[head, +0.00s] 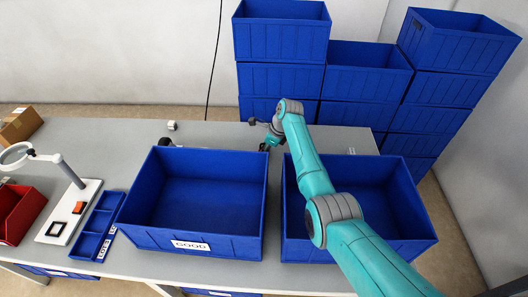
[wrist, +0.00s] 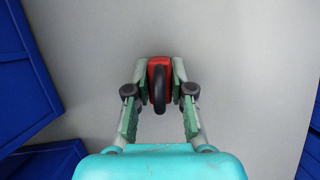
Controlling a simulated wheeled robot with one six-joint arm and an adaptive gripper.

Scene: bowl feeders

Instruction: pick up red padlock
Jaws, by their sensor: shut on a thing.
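The red padlock (wrist: 159,64) shows in the wrist view, with its dark shackle toward my palm. My gripper (wrist: 160,75) is shut on it, one green-padded finger on each side of the red body. In the head view my gripper (head: 265,145) is behind the two large blue bins, over the back part of the grey table. The padlock cannot be made out there. I cannot tell whether it touches the table.
The blue bin marked GOOD (head: 194,246) stands left of my arm; another blue bin (head: 408,246) stands beneath the arm. Stacked blue crates (head: 281,40) rise behind the table. A magnifier lamp (head: 68,172) and a small blue tray (head: 92,245) stand at left.

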